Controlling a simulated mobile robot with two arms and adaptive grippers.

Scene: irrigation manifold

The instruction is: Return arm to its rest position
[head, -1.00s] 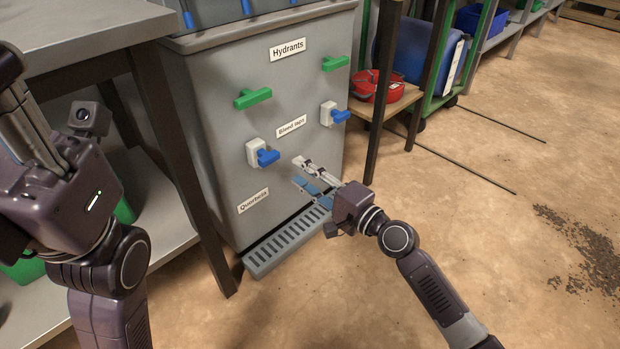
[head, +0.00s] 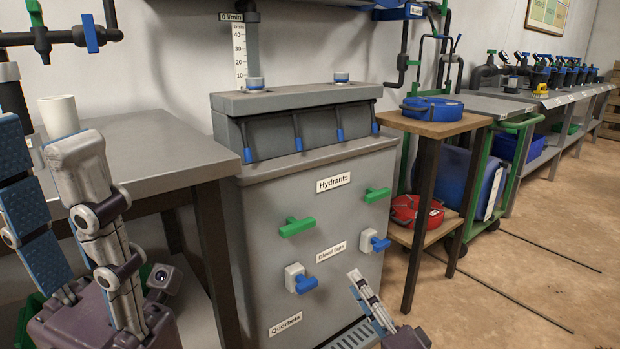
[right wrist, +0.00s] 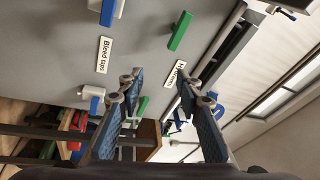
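My right gripper (head: 358,284) is low in the head view, in front of the grey cabinet (head: 255,215) and to the right of the lower bleed tap (head: 302,279). Its fingers are apart and empty, as the right wrist view (right wrist: 158,85) also shows. No contact with the cabinet is visible. My left gripper (head: 58,150) is at the left edge, pointing up beside the grey table. Its two fingers stand apart with nothing between them. Most of the right arm is below the head view.
The grey table (head: 160,160) bears a white cup (head: 59,116). A second bleed tap (head: 375,241) and green hydrant handles (head: 297,226) stick out from the cabinet. A wooden stand (head: 435,127) holds blue and red round items. Open floor (head: 530,265) lies to the right.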

